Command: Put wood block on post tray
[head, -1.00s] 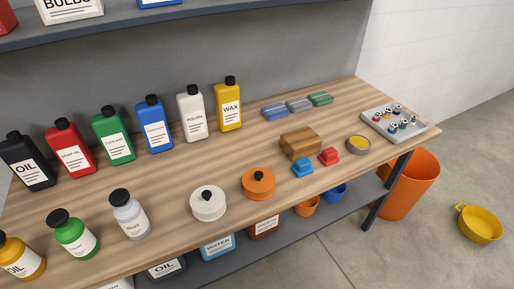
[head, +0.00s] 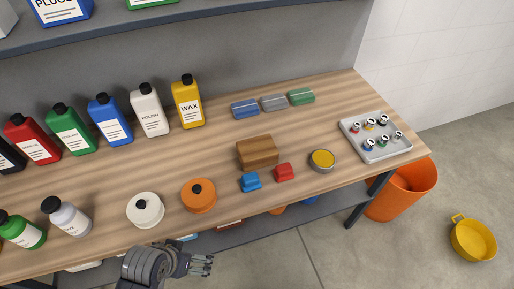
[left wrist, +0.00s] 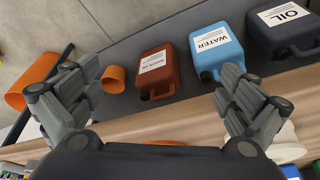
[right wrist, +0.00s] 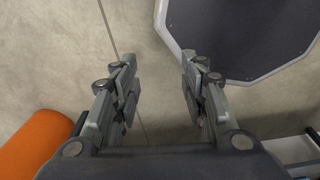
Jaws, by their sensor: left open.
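The wood block (head: 257,153) is a brown block lying on the wooden bench, behind a small blue block (head: 250,182) and a red block (head: 284,172). The post tray (head: 388,154) is a light grey tray at the bench's right end, with several short posts with coloured parts. My left gripper (head: 207,265) is at the bench's front edge, apart from the wood block. In the left wrist view its fingers (left wrist: 150,100) are spread with nothing held between them. My right gripper (right wrist: 160,90) is spread and empty above the floor in the right wrist view.
A round tin (head: 321,161) stands between the red block and the tray. Bottles line the back left. An upper shelf (head: 150,35) overhangs the back. An orange bin (head: 402,190) stands on the floor.

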